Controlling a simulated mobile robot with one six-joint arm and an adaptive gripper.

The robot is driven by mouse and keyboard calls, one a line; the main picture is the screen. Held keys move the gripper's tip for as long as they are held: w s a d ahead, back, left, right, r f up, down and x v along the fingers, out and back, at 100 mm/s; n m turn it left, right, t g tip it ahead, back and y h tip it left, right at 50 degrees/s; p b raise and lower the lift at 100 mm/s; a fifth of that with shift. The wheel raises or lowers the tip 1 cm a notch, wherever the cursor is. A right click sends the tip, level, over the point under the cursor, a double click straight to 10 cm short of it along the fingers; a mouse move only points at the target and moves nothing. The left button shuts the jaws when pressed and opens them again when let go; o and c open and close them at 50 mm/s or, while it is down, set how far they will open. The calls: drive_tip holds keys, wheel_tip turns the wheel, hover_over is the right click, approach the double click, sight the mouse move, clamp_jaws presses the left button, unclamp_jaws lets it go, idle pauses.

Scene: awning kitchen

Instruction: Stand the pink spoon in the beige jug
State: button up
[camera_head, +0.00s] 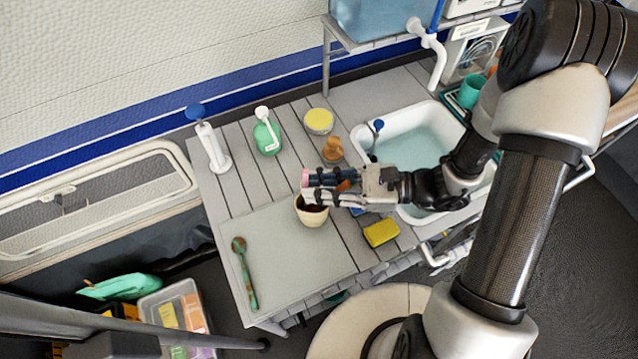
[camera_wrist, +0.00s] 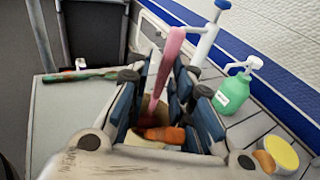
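The beige jug (camera_head: 312,217) stands on the counter near the inner edge of a grey board, its dark opening partly covered by my gripper (camera_head: 312,188). My gripper reaches in from the right, level above the jug, and its fingers close around the pink spoon (camera_wrist: 170,52). The spoon's pink end also shows at the fingertips in the head view (camera_head: 305,178). In the wrist view the spoon runs from upper right down between the fingers. Its lower part is hidden, and I cannot tell whether it is inside the jug. An orange-brown piece (camera_wrist: 166,134) shows between the fingers; I cannot tell what it belongs to.
A green and brown spoon (camera_head: 245,275) lies on the grey board (camera_head: 285,255) at left. A yellow sponge (camera_head: 381,233) lies right of the jug. Behind stand a white, blue-topped dispenser (camera_head: 212,146), a green pump bottle (camera_head: 267,137) and a yellow-topped tub (camera_head: 319,121). A sink (camera_head: 425,150) is at right.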

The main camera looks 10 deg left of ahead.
drive_tip(key=shift+o, duration=1)
drive_tip(key=d+r, duration=0.1)
drive_tip(key=d, duration=1.1)
drive_tip(key=shift+w+r, duration=0.15)
drive_tip(key=shift+r, duration=0.15)
